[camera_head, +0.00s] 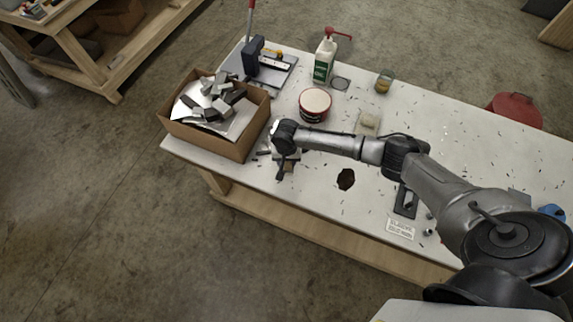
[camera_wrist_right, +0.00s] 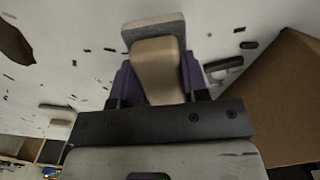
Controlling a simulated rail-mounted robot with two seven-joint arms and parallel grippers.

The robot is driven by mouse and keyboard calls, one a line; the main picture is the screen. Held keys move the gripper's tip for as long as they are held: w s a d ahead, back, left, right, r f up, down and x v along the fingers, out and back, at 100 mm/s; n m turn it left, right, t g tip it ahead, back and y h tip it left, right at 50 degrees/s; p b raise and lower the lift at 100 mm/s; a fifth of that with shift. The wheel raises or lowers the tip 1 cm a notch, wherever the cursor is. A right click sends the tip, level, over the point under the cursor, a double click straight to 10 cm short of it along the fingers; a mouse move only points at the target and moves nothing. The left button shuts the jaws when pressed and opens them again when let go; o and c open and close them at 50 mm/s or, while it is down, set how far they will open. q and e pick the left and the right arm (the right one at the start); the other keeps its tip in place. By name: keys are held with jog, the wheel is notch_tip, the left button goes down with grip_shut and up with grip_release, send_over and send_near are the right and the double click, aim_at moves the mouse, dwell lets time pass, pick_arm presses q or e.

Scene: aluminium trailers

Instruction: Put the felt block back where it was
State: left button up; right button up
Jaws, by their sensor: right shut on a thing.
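The felt block shows in the right wrist view as a tan body (camera_wrist_right: 157,68) with a grey layer (camera_wrist_right: 153,27) across its far end. My right gripper (camera_wrist_right: 157,78) is shut on it, with a purple-sided finger on each side. In the head view my right gripper (camera_head: 286,162) points down over the front left part of the white table, just right of the cardboard box. There the block is small and mostly hidden by the gripper, and I cannot tell whether it touches the table. My left gripper is not in view.
The cardboard box (camera_head: 205,136) holds metal offcuts. Behind stand a red-rimmed tub (camera_head: 315,104), a green-labelled pump bottle (camera_head: 325,60) and a small jar (camera_head: 383,82). A beige pad (camera_head: 367,122), a dark patch (camera_head: 346,179), a black tool (camera_head: 406,201) and a printed card (camera_head: 400,229) lie rightward. Dark shavings are scattered about.

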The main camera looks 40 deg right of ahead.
aim_at(287, 165)
jog(key=shift+f, duration=2)
jog(key=shift+f, duration=0.2)
jog(key=o, duration=0.8)
jog(key=shift+o, duration=0.2)
